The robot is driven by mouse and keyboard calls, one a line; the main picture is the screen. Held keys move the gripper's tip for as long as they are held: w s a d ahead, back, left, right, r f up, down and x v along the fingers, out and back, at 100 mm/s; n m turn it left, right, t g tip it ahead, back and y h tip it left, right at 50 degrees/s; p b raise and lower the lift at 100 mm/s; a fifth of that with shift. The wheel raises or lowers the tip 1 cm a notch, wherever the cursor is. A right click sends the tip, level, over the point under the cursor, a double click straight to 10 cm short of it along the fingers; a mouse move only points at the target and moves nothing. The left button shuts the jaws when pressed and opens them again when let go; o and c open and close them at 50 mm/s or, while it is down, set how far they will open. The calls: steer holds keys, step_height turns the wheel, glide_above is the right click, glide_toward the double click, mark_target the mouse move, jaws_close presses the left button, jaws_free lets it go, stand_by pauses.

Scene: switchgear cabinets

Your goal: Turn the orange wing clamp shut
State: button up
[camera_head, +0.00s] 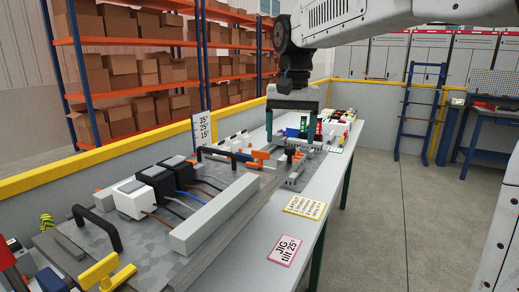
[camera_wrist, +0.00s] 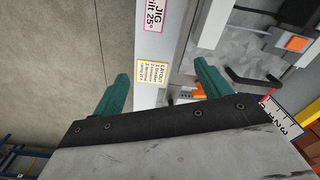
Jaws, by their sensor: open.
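The orange wing clamp (camera_head: 258,158) stands at the far end of the grey jig plate (camera_head: 90,240) in the head view. My gripper (camera_head: 290,140) is to its right, pointing down with its green fingers apart and nothing seen between them. In the wrist view the gripper (camera_wrist: 162,68) is also open. An orange piece (camera_wrist: 196,88) shows beside its right finger, and an orange block (camera_wrist: 296,43) shows at the right edge. I cannot tell which of these is the clamp. No contact with the clamp is visible.
A black handle (camera_head: 230,155) lies left of the clamp. White and black boxes (camera_head: 150,190) with wires and a long grey block (camera_head: 215,212) are on the plate. A yellow wing-shaped part (camera_head: 105,272) is at the near left. Open floor (camera_head: 400,230) lies right of the bench.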

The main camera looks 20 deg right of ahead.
steer(key=w+f+m, duration=0.1)
steer(key=w, duration=0.4)
steer(key=w+a+m, duration=0.1)
steer(key=w, duration=0.5)
steer(key=w+f, duration=0.1)
steer(key=w, duration=0.5)
steer(key=shift+w+a+f+m, duration=0.25)
steer(key=shift+a+f+m, duration=0.1)
steer(key=shift+m, duration=0.05)
steer(key=shift+w+f, duration=0.15)
steer(key=shift+f, duration=0.45)
step_height(320, 180, down, 7)
steer(key=shift+r, duration=0.15)
steer(key=c, duration=1)
